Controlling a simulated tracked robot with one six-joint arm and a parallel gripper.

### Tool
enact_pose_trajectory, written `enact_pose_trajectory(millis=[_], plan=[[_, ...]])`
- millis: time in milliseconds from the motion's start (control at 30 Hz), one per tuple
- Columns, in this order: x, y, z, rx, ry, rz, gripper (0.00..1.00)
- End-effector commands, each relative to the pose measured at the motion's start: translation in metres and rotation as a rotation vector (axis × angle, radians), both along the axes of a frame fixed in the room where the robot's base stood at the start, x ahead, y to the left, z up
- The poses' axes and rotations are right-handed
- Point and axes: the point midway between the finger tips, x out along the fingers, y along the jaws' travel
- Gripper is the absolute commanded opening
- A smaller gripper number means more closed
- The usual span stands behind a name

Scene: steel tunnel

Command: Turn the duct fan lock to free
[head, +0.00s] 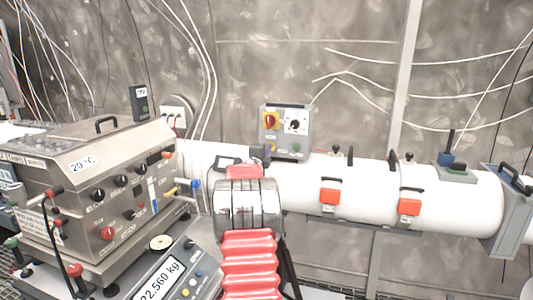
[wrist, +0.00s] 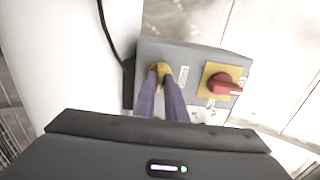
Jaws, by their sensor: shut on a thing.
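A grey control box (head: 285,130) stands behind the white duct. It carries a red rotary switch (head: 270,121) on a yellow plate, a white dial with a black knob (head: 295,123), and a small yellow knob (head: 270,148) below the red switch. In the wrist view, my gripper (wrist: 161,74) has its two purple fingers closed around the yellow knob (wrist: 160,70). The red switch (wrist: 221,84) sits to its right, its white-tipped end pointing right. Labels are too small to read, so I cannot tell which control is the lock. The fingers hide part of the yellow knob.
The white duct (head: 350,185) runs right with red-handled latches (head: 330,196) on it. A steel instrument cabinet (head: 90,185) stands at the left, with a scale (head: 165,275) in front. A dark cable passes beside the box in the wrist view.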

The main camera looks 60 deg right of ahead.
Motion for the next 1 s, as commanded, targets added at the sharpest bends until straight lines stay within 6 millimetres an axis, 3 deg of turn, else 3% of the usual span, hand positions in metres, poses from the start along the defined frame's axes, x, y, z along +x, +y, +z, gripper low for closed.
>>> enact_pose_trajectory(millis=[567, 1000], plan=[[-0.0002, -0.0002, -0.0027, -0.002, 0.038, 0.000, 0.00], [-0.0007, -0.0007, -0.0031, -0.043, 0.300, 0.000, 0.00]])
